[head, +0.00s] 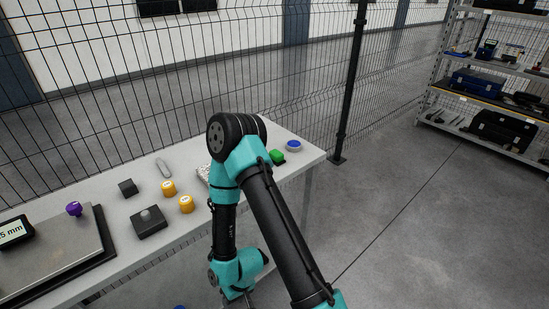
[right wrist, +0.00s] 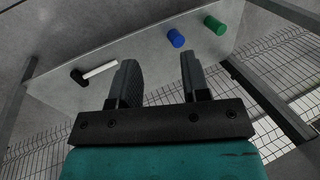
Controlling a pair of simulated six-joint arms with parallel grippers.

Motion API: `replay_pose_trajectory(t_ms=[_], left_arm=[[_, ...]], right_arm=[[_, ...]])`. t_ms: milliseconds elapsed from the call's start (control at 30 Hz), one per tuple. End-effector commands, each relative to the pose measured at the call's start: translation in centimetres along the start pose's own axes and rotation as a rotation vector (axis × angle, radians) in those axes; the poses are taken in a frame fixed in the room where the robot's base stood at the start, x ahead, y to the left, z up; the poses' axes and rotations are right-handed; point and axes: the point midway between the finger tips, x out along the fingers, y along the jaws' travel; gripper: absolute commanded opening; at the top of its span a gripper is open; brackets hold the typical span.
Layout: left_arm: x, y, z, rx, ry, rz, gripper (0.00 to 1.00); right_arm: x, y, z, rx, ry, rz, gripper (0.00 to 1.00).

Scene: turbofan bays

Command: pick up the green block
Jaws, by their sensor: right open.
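A small green block (head: 277,156) sits near the right end of the grey table in the head view, close beside my right arm. In the right wrist view a green cylinder-like piece (right wrist: 214,25) stands on a pale surface at the upper right; I cannot tell whether it is the same piece. My right gripper (right wrist: 158,62) is open, with nothing between its fingers, and is apart from the green piece. In the head view my right wrist hangs low at the bottom, in front of the table, away from the green block. My left gripper is not in view.
A blue round piece (head: 293,145) is next to the green block. Two yellow pieces (head: 186,204), dark blocks and a purple knob (head: 74,209) are further left. The right wrist view shows a blue cylinder (right wrist: 176,38) and a black-and-white tool (right wrist: 92,73). A wire fence (head: 130,100) runs behind the table.

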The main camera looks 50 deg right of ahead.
Motion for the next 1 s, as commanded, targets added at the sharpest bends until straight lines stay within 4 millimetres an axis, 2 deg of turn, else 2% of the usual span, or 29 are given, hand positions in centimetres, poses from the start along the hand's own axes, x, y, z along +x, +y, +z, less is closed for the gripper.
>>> replay_pose_trajectory(t_ms=[300, 833, 1000], left_arm=[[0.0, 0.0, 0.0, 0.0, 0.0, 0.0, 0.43], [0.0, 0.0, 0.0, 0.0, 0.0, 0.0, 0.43], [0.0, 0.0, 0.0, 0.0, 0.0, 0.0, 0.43]], right_arm=[[0.0, 0.0, 0.0, 0.0, 0.0, 0.0, 0.43], [0.0, 0.0, 0.0, 0.0, 0.0, 0.0, 0.92], [0.0, 0.0, 0.0, 0.0, 0.0, 0.0, 0.94]])
